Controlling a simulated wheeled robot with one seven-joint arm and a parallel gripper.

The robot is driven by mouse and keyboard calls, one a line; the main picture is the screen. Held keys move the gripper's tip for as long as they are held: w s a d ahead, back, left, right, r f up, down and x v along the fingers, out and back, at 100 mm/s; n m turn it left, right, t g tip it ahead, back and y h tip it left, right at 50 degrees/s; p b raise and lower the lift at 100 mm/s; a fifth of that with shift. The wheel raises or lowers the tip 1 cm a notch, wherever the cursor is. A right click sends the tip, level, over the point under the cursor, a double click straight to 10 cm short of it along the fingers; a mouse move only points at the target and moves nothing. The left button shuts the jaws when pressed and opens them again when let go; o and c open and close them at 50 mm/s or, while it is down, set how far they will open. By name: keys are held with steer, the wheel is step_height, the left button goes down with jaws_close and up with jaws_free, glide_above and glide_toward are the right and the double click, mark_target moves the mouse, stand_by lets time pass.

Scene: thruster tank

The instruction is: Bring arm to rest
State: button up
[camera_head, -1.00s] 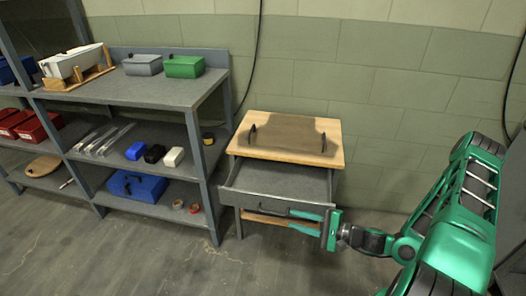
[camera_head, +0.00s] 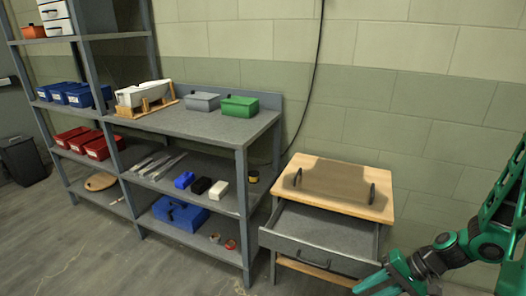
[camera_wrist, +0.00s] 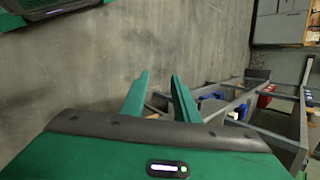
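My gripper (camera_head: 375,283) is at the lower right in the head view, in front of the open drawer of a small wood-topped cabinet. In the wrist view its two green fingers (camera_wrist: 160,95) stand apart with nothing between them. They point out over bare floor, with the shelving beyond. The drawer (camera_head: 325,232) is pulled out and its visible inside looks empty. The cabinet top (camera_head: 378,207) carries a brown tray-like board (camera_head: 333,180) with two black handles.
A grey shelf unit (camera_head: 240,125) stands left of the cabinet. It holds a green box (camera_head: 240,106), a grey box (camera_head: 202,102), a white container (camera_head: 143,93), red bins (camera_head: 85,140) and a blue toolbox (camera_head: 180,213). The floor (camera_head: 100,250) in front is clear.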

steer(key=s+d+r+h, duration=0.4)
steer(key=s+r, duration=0.4)
steer(key=r, duration=0.4)
steer(key=s+d+r+m+g+h, duration=0.1)
steer(key=s+d+r+h, duration=0.3)
steer(key=r, duration=0.9)
steer(key=s+d, duration=0.3)
steer(key=s, duration=0.2)
steer(key=shift+w+f, duration=0.1)
steer(key=shift+w, duration=0.05)
steer(key=shift+w+f, duration=0.2)
steer(key=shift+w, duration=0.3)
